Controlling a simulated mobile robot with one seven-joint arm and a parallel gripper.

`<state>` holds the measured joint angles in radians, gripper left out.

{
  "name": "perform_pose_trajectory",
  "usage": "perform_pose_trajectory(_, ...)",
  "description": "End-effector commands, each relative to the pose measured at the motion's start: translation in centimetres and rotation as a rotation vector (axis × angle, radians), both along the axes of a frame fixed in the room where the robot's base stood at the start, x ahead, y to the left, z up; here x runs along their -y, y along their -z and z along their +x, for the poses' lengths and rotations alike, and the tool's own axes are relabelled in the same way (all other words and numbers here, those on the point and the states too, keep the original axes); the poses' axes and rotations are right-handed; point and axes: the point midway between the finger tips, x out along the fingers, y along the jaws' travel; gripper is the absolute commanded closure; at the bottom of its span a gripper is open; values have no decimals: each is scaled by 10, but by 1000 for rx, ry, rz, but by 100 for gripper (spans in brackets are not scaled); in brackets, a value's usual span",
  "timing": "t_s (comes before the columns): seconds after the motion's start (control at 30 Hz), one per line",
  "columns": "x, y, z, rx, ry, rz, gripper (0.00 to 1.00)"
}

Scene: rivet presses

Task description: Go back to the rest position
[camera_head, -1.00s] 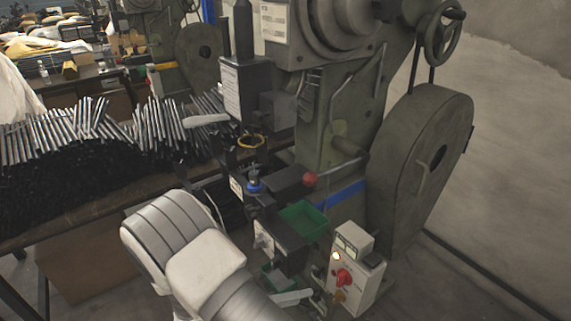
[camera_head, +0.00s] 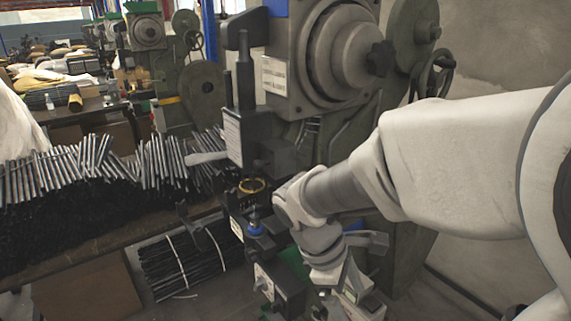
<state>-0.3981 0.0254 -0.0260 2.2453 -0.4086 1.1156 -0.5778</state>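My arm (camera_head: 450,165) reaches in from the right edge to the middle of the picture. Its wrist (camera_head: 318,235) bends down in front of the near rivet press (camera_head: 340,65). The blue knob (camera_head: 254,222) and the yellow ring (camera_head: 252,185) of the press show just left of the wrist. The green tray is mostly hidden behind the arm.
A bench on the left carries many dark rods with metal ends (camera_head: 95,165). Strapped bundles of rods (camera_head: 185,262) lie below it, beside a cardboard box (camera_head: 90,290). More presses (camera_head: 200,90) stand behind. Bare wall (camera_head: 500,50) fills the upper right.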

Motion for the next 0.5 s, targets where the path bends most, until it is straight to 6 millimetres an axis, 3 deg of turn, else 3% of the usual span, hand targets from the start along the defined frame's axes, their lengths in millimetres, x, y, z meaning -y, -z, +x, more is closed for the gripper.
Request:
perform_pose_trajectory(0.1, 9, -28, -11, 129, 183, 99, 5)
perform_pose_trajectory(0.5, 24, -98, -47, 524, 767, 427, 5)
